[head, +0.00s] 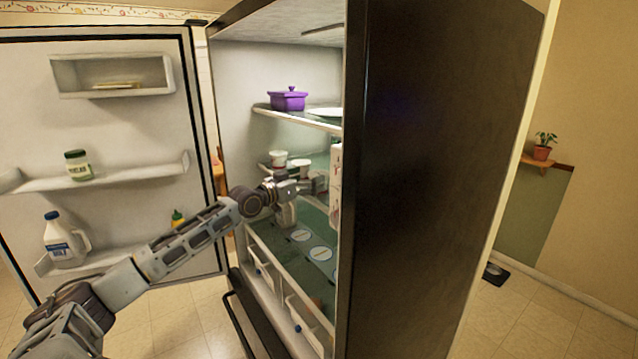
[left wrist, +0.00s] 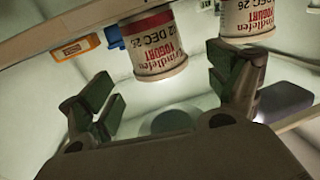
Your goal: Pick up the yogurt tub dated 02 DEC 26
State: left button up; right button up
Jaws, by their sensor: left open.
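Two white and red yogurt tubs stand in the open fridge. In the head view, one tub (head: 278,158) is to the left and the other (head: 301,167) is just right of it. In the left wrist view, the nearer-centre tub (left wrist: 154,44) shows upside-down print ending "2 DEC 26"; its leading digit is unclear. The other tub (left wrist: 248,18) is cut off by the top edge, showing "DEC 26" with its day hidden. My left gripper (head: 318,185) is open and empty inside the fridge. Its fingers (left wrist: 167,88) spread either side below the centre tub, apart from it.
A purple pot (head: 288,99) sits on the upper shelf (head: 300,119). A carton (head: 335,185) stands at the fridge's right side. The lower shelf (head: 290,250) has round pads. The open door holds a jar (head: 77,165) and a jug (head: 64,240).

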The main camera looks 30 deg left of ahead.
aim_at(318, 173)
pick_arm(q)
jog(key=shift+p+x, duration=0.55)
jog(key=shift+x, duration=0.65)
jog(key=shift+p+x, duration=0.35)
jog(key=shift+x, duration=0.8)
jog(key=c, duration=1.4)
